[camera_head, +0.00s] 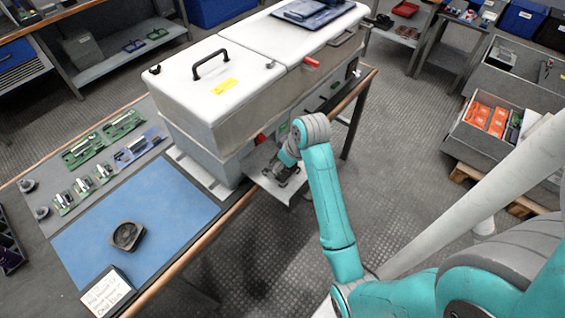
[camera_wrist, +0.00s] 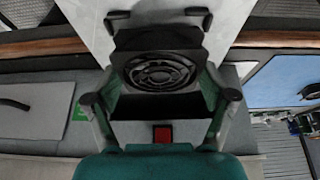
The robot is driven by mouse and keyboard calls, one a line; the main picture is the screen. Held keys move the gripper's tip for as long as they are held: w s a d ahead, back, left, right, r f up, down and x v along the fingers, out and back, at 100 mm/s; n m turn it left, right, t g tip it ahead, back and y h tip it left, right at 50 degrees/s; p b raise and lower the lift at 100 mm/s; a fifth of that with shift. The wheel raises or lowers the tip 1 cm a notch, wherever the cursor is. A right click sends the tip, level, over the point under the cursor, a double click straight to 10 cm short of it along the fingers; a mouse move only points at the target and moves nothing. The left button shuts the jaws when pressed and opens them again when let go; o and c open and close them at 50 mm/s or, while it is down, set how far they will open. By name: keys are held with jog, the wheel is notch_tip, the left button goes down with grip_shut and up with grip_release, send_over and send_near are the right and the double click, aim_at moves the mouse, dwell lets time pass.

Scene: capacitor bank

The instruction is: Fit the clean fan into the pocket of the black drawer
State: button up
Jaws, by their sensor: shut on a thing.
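A black square fan with a round grille (camera_wrist: 160,72) sits between the fingers of my gripper (camera_wrist: 161,82) in the wrist view. My gripper is shut on its sides. In the head view my gripper (camera_head: 281,172) is low over a pulled-out, light grey drawer (camera_head: 257,166) at the cabinet's front. Under the fan the wrist view shows the drawer's pale plate (camera_wrist: 222,32). My gripper and the fan hide the pocket. I cannot tell whether the fan is in it or above it. No black drawer shows clearly. A second, brownish fan (camera_head: 127,235) lies on the blue mat.
The white-lidded cabinet (camera_head: 215,85) stands close behind my gripper, with a red button (camera_wrist: 162,134) on its front. The blue mat (camera_head: 175,205), a small sign (camera_head: 108,292) and several green circuit boards (camera_head: 88,150) are left.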

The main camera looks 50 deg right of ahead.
jog(key=shift+f, duration=0.65)
jog(key=o, duration=1)
jog(key=shift+o, duration=0.2)
jog(key=v, duration=0.7)
jog(key=shift+s+r, duration=0.1)
jog(key=shift+r, duration=0.15)
